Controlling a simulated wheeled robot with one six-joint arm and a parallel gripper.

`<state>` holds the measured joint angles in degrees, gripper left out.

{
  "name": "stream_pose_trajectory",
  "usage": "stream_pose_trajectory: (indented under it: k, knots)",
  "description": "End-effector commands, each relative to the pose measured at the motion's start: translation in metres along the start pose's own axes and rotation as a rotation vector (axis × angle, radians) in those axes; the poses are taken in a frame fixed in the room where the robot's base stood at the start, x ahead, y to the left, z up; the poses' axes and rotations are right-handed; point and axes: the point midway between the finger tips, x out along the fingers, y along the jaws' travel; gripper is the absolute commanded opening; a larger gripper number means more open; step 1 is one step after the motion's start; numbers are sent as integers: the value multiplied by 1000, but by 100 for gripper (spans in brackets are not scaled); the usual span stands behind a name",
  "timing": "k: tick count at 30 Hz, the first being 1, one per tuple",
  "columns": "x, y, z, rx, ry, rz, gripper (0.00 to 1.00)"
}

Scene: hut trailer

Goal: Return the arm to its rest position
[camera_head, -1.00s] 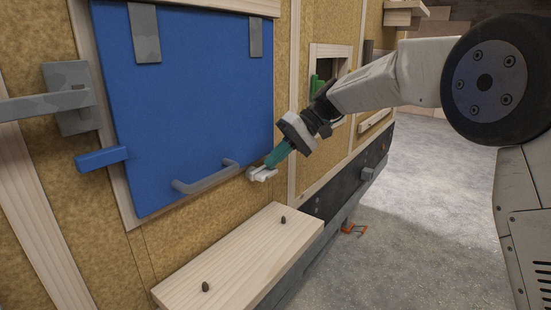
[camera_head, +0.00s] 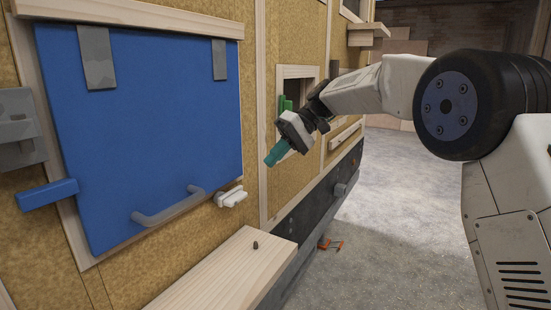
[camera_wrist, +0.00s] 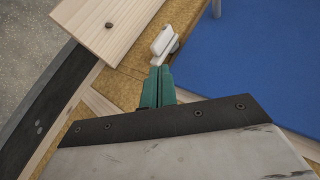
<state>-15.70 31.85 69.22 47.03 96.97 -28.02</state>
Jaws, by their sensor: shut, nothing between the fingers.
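My gripper (camera_head: 270,160) is shut and empty, its teal fingers together and pointing down to the left. It is in the air in front of the hut wall, right of the blue hatch (camera_head: 140,130). A white latch (camera_head: 231,196) sits on the wall by the hatch's lower right corner, below and left of the fingertips. In the wrist view, the shut teal fingers (camera_wrist: 158,75) appear just below the white latch (camera_wrist: 164,40), with the blue hatch (camera_wrist: 250,65) to the right. My arm reaches in from the right in the head view.
A wooden shelf (camera_head: 215,275) with a dark peg juts out below the hatch. A grey handle (camera_head: 170,207) is on the hatch. A small framed opening (camera_head: 297,75) with a green thing (camera_head: 286,103) is behind my wrist. Grey floor (camera_head: 410,230) lies open at right.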

Motion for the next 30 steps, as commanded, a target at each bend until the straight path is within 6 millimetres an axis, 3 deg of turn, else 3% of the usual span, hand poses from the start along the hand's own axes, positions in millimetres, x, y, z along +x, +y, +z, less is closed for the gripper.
stream_pose_trajectory:
  k: [3,7,11,17,24,30]
  knots:
    - [0,4,-2,37,11,15,0]
    - [17,33,11,146,-12,67,0]
    - [24,50,54,276,-30,171,0]
    - [14,56,135,414,-20,331,0]
    - [1,50,260,543,34,540,0]
    - [5,46,362,607,95,692,0]
